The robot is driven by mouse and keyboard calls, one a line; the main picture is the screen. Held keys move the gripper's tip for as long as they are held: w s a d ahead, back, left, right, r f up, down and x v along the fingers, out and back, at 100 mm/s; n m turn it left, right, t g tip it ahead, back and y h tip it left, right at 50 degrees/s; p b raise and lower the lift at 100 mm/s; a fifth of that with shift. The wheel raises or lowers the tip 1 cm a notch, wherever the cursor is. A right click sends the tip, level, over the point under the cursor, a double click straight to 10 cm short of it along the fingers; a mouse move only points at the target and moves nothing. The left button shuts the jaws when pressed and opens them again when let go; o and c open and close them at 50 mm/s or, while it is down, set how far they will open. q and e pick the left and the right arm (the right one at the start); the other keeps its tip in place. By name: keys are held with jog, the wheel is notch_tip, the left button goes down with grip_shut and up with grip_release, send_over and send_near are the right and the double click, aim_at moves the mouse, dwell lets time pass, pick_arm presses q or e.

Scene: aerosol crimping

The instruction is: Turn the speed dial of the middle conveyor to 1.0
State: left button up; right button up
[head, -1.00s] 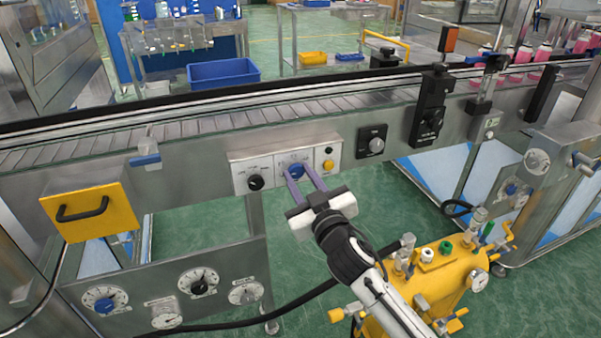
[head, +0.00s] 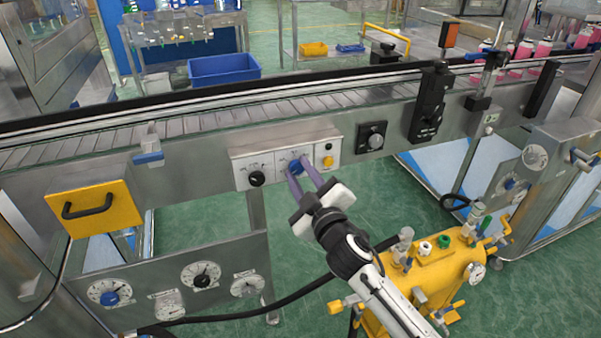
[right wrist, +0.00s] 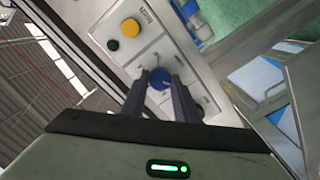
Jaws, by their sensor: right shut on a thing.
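The middle conveyor (head: 200,125) runs across the head view with a white control panel (head: 272,164) on its front side. The panel carries a black knob (head: 256,178) at left, a blue dial (head: 296,167) in the middle and a yellow button (head: 328,161) at right. My right gripper (head: 305,172) reaches the panel from below and is shut on the blue dial. In the right wrist view the blue dial (right wrist: 160,79) sits between the two fingers, with a white pointer mark on its face. The scale figures are too small to read. My left gripper is not in view.
A separate black knob (head: 371,137) is right of the panel. A yellow tank with valves (head: 425,275) stands near my right arm.

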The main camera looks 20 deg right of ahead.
jog(key=o, duration=1.1)
jog(key=shift+c, duration=0.2)
jog(key=s, duration=1)
jog(key=shift+s+d, duration=0.15)
jog(key=shift+d, duration=0.05)
